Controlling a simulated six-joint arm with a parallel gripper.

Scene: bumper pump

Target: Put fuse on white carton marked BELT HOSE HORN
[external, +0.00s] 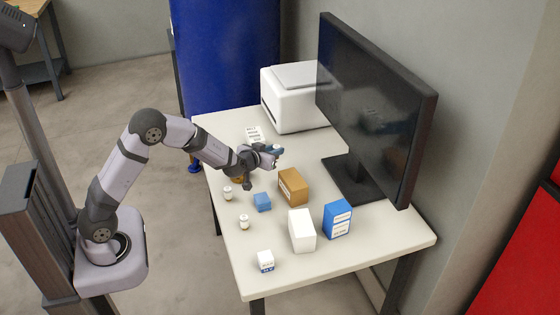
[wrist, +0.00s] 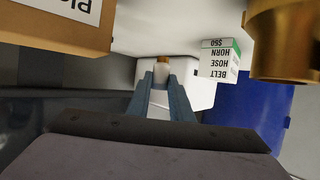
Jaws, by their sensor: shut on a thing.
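My gripper (wrist: 161,85) is shut on the fuse (wrist: 161,70), a small pale cylinder with a copper-coloured end, in the wrist view. In the external view my gripper (external: 274,153) is over the far left part of the table, with a small pale bit of the fuse (external: 277,147) showing at its tip. The white carton marked BELT HOSE HORN (wrist: 220,60) appears upside down in the wrist view, right of the fuse and apart from it, with a green edge. In the external view the carton (external: 254,134) is just behind my gripper.
A brown box (external: 293,187) is nearby, and a brass-coloured part (wrist: 285,40) stands beside my gripper. A white printer (external: 293,97) and monitor (external: 375,110) are at the back. Blue cube (external: 262,201), white box (external: 302,230) and blue box (external: 338,218) stand toward the front.

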